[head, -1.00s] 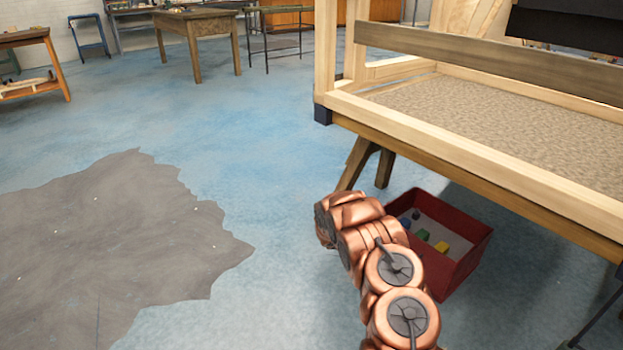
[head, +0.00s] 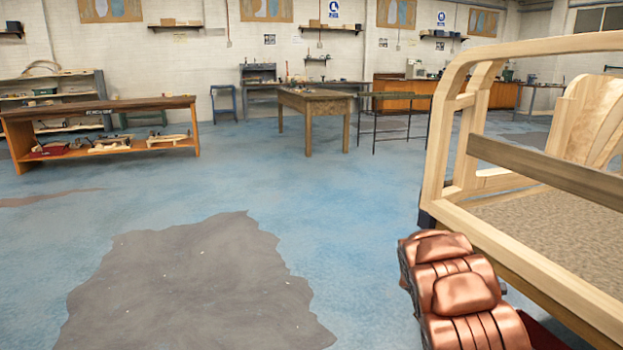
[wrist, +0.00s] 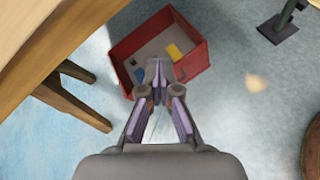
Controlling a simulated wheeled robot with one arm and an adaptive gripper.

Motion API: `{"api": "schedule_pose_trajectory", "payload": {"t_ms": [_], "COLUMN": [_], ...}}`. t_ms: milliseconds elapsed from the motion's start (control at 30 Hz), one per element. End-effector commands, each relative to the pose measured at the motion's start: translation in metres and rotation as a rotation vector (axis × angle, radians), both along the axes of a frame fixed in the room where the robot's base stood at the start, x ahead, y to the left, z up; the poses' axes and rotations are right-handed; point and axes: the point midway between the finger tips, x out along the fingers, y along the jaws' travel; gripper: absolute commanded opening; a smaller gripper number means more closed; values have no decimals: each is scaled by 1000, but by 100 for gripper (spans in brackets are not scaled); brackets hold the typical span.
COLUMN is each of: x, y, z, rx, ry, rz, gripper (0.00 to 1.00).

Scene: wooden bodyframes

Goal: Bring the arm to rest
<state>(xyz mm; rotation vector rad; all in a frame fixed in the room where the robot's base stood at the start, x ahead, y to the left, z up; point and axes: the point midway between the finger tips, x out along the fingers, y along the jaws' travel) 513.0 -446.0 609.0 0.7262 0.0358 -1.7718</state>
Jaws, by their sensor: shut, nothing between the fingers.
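My gripper (wrist: 158,82) shows in the wrist view, pointing down with its fingertips together and nothing between them. My copper-coloured arm (head: 462,290) rises at the lower right of the head view, beside the wooden frame. My gripper itself does not show in the head view.
The wooden bodyframe (head: 545,245) stands on a bench at the right, close to my arm. The red box holds a yellow block (wrist: 174,51) and other small pieces. A wooden table (head: 314,101) and an orange bench (head: 100,115) stand farther back. The blue floor (head: 250,180) between is open.

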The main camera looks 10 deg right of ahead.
Motion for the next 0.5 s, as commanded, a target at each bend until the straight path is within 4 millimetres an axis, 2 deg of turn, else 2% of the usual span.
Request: {"api": "schedule_pose_trajectory", "payload": {"t_ms": [33, 100, 300, 500], "x": [-7, -17, -50, -86], "y": [8, 20, 57, 99], "z": [31, 54, 116, 169], "rx": [2, 11, 48, 102], "ry": [-33, -72, -185, -288], "rz": [-30, -75, -200, -325], "gripper": [0, 0, 0, 0]}}
